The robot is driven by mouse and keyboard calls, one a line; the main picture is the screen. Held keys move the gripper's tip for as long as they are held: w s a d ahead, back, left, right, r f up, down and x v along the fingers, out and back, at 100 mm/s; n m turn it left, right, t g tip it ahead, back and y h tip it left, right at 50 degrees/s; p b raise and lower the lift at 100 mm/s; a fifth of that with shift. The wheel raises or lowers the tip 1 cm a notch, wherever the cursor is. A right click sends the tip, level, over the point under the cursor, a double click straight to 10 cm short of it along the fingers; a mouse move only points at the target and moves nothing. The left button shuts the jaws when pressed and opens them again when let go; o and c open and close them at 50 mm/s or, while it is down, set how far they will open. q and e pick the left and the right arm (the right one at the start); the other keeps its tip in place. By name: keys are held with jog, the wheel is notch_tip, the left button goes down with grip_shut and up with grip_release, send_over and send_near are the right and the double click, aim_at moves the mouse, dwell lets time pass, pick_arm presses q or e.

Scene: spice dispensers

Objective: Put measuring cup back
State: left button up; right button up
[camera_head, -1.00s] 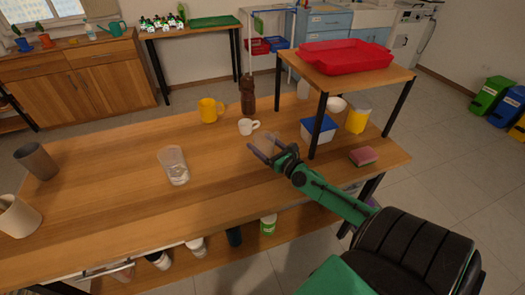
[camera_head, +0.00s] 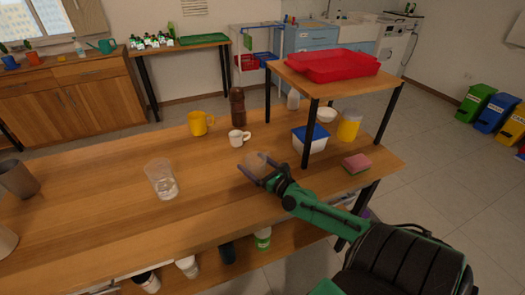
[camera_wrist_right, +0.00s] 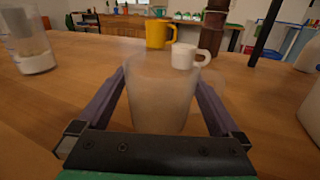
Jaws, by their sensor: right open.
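A frosted, see-through cup (camera_wrist_right: 162,95) stands between the fingers of my right gripper (camera_wrist_right: 160,108) in the right wrist view. The fingers are open, one on each side of it, and I cannot tell if they touch it. In the head view my right gripper (camera_head: 252,168) reaches in from the right over the table, with the cup faint between its fingers. A second clear cup (camera_head: 161,180) with white contents stands on the left part of the table; in the wrist view it has blue markings (camera_wrist_right: 30,42). My left gripper is out of view.
Beyond the gripper stand a white mug (camera_head: 237,138), a yellow mug (camera_head: 200,123) and a brown bottle (camera_head: 237,105). To the right are a blue-lidded box (camera_head: 311,140), a sponge (camera_head: 356,163) and a raised shelf (camera_head: 285,72) with a red tray (camera_head: 335,60). The front middle table is clear.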

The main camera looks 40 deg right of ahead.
jog(key=s+b, duration=0.1)
jog(key=s, duration=0.9)
jog(key=shift+s+d+f, duration=0.1)
jog(key=shift+s, duration=0.2)
jog(key=shift+s+b, duration=0.3)
jog(key=shift+s, duration=0.4)
